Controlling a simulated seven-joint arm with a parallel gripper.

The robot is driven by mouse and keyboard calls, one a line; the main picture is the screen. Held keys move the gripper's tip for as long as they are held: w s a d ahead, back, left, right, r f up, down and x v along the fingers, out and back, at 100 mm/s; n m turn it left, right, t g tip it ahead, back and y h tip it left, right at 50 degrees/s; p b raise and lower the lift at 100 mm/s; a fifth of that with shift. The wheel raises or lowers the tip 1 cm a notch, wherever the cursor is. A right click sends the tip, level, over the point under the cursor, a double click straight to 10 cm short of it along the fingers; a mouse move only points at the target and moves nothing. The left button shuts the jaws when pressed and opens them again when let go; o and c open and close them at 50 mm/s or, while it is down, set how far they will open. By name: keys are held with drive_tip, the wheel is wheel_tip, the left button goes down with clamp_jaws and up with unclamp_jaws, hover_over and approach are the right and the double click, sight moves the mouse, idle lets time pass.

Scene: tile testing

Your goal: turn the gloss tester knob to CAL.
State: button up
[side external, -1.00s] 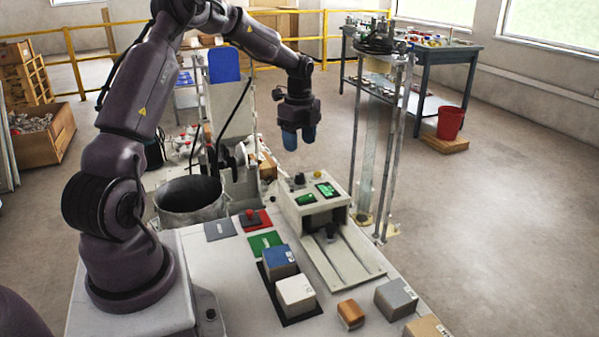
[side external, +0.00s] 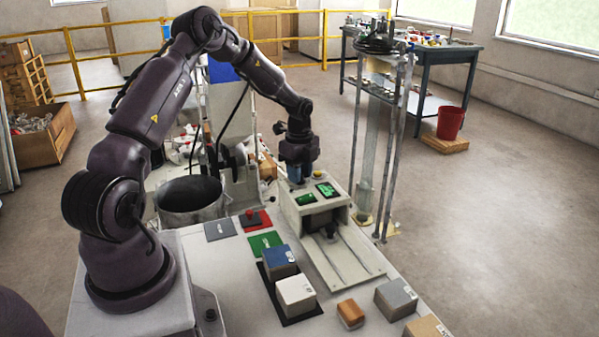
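The gloss tester (side external: 345,209) is a cream box with two green-lit displays (side external: 327,189) on its sloping top and a railed bed in front. My gripper (side external: 298,178) points down at the tester's back top edge, with its blue fingertips low behind the displays. The dark knob at that spot is hidden by the gripper, so I cannot tell its setting or whether the fingers touch it. The finger gap is too small and covered to judge. A small dark part (side external: 331,230) shows under the tester's hood.
Blue (side external: 279,258) and white (side external: 295,291) blocks sit on a black mat. An orange block (side external: 350,314) and a grey block (side external: 396,295) lie at the front. A red button box (side external: 256,219) is left of the tester; a tall metal-framed column (side external: 372,150) stands behind right.

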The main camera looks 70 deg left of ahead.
drive_tip(key=c, duration=0.4)
drive_tip(key=shift+o, duration=0.2)
drive_tip(key=n, duration=0.3)
drive_tip(key=shift+n, duration=0.4)
drive_tip(key=n, duration=0.4)
drive_tip(key=shift+n, duration=0.3)
drive_tip(key=n, duration=0.4)
drive_tip(key=shift+r, duration=0.1)
drive_tip(key=n, duration=0.5)
drive_tip(key=shift+n, duration=0.3)
drive_tip(key=o, duration=0.9)
